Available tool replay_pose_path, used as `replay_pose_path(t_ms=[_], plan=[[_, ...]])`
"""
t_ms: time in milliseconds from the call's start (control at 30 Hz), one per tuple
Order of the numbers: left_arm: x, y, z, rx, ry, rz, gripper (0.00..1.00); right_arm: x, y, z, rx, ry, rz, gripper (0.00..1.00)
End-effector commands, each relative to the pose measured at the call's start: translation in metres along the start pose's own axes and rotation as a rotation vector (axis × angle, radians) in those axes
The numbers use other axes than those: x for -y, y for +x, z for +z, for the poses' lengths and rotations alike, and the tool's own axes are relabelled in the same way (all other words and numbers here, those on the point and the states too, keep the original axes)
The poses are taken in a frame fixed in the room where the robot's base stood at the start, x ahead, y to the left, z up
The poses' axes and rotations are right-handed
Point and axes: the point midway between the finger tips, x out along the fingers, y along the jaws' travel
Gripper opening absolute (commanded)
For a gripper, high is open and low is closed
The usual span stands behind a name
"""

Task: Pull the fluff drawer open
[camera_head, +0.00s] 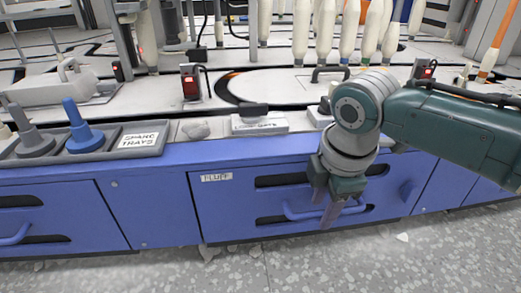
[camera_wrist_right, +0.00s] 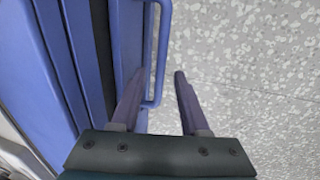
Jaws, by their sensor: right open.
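The fluff drawer (camera_head: 235,208) is a blue front with a white "FLUFF" label, in the cabinet below the worktop. It looks flush with the panels beside it. Its blue bar handle (camera_head: 295,215) runs across a dark slot and is partly hidden by my right gripper (camera_head: 331,208). In the right wrist view, the handle (camera_wrist_right: 164,50) lies between the two fingers of the open right gripper (camera_wrist_right: 160,85), as seen in the picture. The left finger is near the drawer front, the right finger over the floor side. I cannot tell whether either touches the handle. My left gripper is out of view.
A second blue drawer (camera_head: 75,228) with a handle is at the left. The worktop above holds a grey tray (camera_head: 110,152) marked "SPARE TRAYS" and several bobbins. The speckled floor (camera_head: 300,265) before the fluff drawer is clear except for small white scraps.

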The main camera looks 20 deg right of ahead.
Motion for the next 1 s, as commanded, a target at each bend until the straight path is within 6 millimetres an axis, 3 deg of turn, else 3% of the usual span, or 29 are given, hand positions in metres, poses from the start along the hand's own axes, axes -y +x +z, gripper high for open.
replay_pose_path(t_ms=[67,467,1000], plan=[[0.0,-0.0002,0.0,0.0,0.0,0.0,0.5,0.0,-0.0003,0.0,0.0,0.0,0.0,0.44],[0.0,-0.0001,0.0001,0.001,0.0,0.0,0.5,0.0002,-0.0001,0.0002,0.0,0.0,0.0,0.0],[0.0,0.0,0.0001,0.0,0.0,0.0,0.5,0.0004,0.0001,0.0003,0.001,0.0,-0.001,0.0]])
